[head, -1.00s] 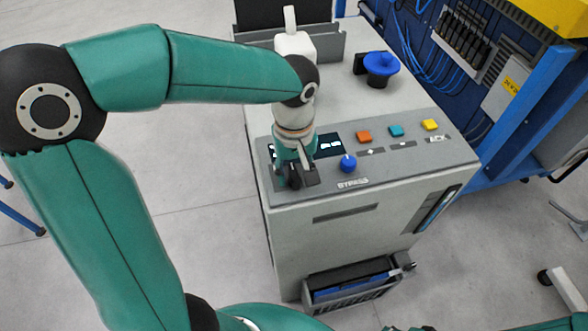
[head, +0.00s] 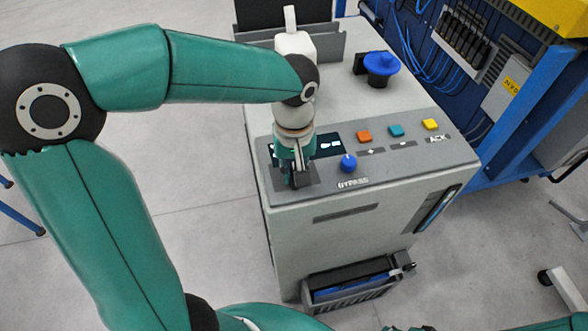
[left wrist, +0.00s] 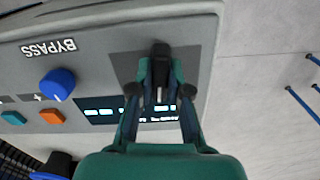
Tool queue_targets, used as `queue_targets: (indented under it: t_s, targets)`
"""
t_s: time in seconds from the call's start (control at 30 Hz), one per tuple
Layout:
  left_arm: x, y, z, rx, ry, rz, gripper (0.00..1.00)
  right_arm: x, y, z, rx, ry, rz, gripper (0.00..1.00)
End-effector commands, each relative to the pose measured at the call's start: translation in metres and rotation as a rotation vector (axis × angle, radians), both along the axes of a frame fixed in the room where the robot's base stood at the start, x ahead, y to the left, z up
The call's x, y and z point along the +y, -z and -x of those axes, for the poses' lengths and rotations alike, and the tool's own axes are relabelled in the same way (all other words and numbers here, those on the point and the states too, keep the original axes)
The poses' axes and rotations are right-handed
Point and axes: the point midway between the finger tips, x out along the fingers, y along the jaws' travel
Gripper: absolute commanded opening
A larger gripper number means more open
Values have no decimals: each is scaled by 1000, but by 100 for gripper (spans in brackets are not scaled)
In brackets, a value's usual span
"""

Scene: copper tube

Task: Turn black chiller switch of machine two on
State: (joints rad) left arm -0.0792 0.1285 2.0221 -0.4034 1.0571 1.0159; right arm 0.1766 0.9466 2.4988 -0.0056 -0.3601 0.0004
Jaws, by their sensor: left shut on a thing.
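The black chiller switch (left wrist: 160,62) sits on a dark square plate at the corner of the machine's grey control panel (head: 400,168). In the left wrist view it stands between my two fingertips, with a pale mark on it. My left gripper (head: 297,180) points down onto the panel in the head view and mostly hides the switch there. The left wrist view shows the gripper (left wrist: 160,85) shut on the switch. My right gripper is out of view.
A blue BYPASS knob (head: 348,163) is close to my left gripper. Orange (head: 364,137), teal (head: 396,131) and yellow (head: 430,124) buttons lie farther right. A dark display (head: 329,145) is beside the gripper. A blue-topped part (head: 381,68) stands on the machine top.

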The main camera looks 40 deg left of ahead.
Motion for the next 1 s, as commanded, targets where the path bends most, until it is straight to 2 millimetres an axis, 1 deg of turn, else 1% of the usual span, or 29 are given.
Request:
queue_targets:
  t_s: [0.7,1.0]
  targets:
    - [0,-1,-1,-3,636,1,0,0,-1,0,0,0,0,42]
    - [0,-1,-1,-3,834,0,0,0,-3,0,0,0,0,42]
